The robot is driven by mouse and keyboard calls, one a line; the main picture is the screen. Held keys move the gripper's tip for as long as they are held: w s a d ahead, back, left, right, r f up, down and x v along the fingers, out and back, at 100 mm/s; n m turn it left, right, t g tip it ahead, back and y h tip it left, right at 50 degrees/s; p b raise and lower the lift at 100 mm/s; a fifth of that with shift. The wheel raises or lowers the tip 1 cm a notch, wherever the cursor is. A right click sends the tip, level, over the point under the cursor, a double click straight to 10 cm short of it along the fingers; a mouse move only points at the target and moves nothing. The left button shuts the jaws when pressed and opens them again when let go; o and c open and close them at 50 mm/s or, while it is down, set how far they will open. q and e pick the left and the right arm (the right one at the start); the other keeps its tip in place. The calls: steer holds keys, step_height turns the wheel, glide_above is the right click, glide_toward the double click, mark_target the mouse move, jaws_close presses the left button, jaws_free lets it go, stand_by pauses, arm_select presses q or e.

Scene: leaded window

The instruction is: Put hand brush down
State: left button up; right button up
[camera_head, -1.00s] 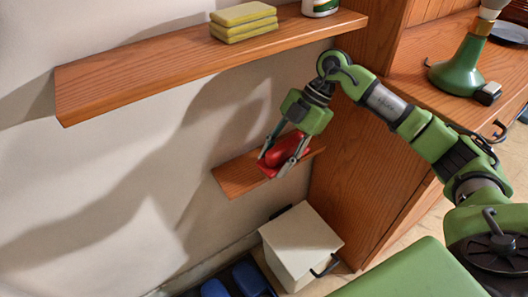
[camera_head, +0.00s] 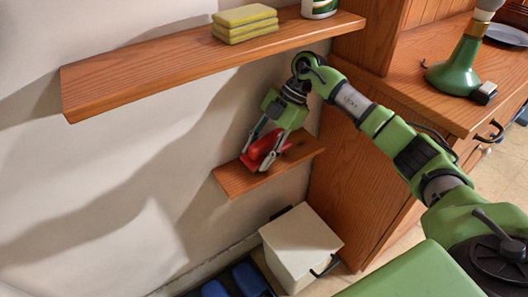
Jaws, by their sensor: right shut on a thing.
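A red hand brush (camera_head: 262,147) is held between the fingers of my right gripper (camera_head: 258,157). The gripper points down and is shut on the brush. Brush and fingertips are at the small lower wooden shelf (camera_head: 238,181), over its middle. I cannot tell whether the brush touches the shelf top. The fingers hide part of the brush. My left gripper is not in view.
A long upper shelf (camera_head: 140,84) carries stacked yellow sponges (camera_head: 245,24) and a white and green container (camera_head: 319,8). A wooden cabinet (camera_head: 350,185) stands right, with a green lamp (camera_head: 460,65) on top. A white box (camera_head: 300,243) and blue items (camera_head: 247,279) are below.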

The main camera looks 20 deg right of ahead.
steer(key=o, duration=1.5)
steer(key=shift+s+d+f, duration=0.1)
steer(key=shift+d+f, duration=0.05)
steer(key=shift+f, duration=0.25)
steer(key=shift+r, duration=0.1)
